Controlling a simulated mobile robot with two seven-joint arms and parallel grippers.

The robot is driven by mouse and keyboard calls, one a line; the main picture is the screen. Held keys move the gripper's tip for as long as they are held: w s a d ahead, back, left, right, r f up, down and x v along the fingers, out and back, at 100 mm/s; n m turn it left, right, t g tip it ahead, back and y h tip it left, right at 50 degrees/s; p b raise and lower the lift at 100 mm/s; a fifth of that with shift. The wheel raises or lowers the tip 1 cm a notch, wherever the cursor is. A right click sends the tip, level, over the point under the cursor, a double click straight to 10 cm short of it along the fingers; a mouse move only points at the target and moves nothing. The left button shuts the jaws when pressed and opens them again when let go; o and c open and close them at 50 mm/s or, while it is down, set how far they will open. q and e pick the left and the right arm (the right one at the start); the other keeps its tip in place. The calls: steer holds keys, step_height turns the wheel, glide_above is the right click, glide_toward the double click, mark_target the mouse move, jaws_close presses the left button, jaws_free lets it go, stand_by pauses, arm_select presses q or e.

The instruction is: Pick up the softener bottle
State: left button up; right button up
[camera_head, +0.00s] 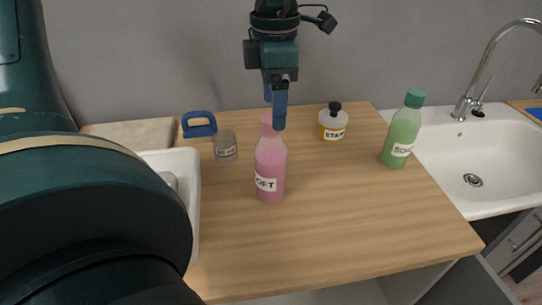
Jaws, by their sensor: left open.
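The softener bottle (270,170) is pink with a white label whose visible letters read "OFT". It stands upright near the middle of the wooden counter. My left gripper (276,120) reaches down from above, with its blue fingers at the bottle's pink cap. It is open, and one finger covers the right part of the cap. I cannot tell from this view whether the fingers touch the bottle or stand around its neck. My right gripper is not in view.
A white sink (450,150) is at right, a white basin (190,200) at left. The front counter is clear.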

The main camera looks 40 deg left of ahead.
mark_target(271, 130)
arm_select(q)
steer(key=shift+s+f+p, duration=0.2)
steer(key=shift+f, duration=1.3)
steer(key=shift+s+f+p, duration=0.15)
steer(key=shift+f, duration=1.3)
steer(key=shift+c, duration=0.4)
jaws_close()
